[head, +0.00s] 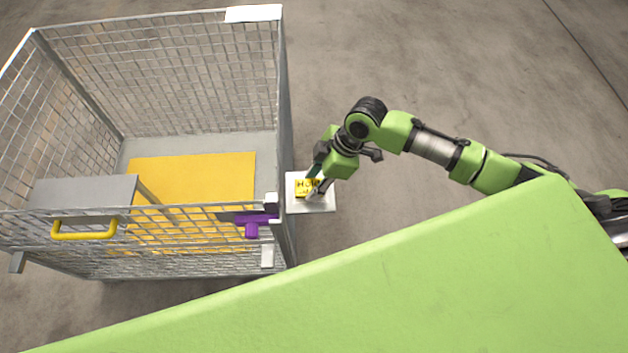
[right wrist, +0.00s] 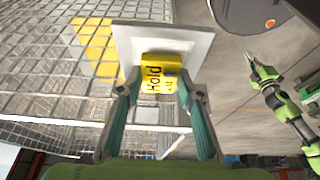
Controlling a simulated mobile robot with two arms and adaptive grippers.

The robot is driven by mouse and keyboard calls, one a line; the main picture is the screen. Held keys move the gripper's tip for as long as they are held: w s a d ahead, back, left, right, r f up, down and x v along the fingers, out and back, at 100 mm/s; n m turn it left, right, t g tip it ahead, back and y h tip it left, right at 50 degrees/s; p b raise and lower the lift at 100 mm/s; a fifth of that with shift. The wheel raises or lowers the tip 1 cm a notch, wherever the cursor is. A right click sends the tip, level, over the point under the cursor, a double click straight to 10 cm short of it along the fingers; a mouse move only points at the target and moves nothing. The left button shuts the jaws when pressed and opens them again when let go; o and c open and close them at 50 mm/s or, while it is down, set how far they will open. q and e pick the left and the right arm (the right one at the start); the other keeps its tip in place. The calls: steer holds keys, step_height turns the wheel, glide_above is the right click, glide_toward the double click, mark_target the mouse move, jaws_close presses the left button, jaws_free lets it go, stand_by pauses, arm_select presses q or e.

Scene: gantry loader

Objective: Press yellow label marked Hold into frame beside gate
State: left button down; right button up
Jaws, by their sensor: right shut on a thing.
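My right gripper (head: 315,190) is shut on the yellow label (head: 303,187), which has dark lettering. In the right wrist view the label (right wrist: 160,74) reads "Hold" sideways, between the two fingers of the right gripper (right wrist: 158,88). The label is over the pale square frame (head: 322,207) beside the mesh cage. The frame (right wrist: 195,45) also shows behind the label in the wrist view; I cannot tell whether they touch. The gate (head: 180,222) is the cage's near mesh side. A green arm, probably mine, shows with its gripper (right wrist: 255,65) at the right of the wrist view; its jaws are too small to read.
The mesh cage (head: 284,90) stands left of the frame, with a yellow sheet (head: 195,180) on its floor. A purple latch (head: 254,219) and a yellow handle (head: 84,234) are on its near side. Bare concrete floor (head: 470,75) lies to the right.

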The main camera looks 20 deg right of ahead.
steer(key=shift+d+p, duration=0.1)
steer(key=shift+p, duration=0.95)
stand_by(1.3)
steer(key=shift+f, duration=0.35)
stand_by(0.5)
steer(key=o, duration=1.6)
steer(key=shift+c, duration=0.2)
steer(key=shift+r, duration=0.1)
steer(key=shift+r+p, duration=3.45)
steer(key=shift+p, duration=0.1)
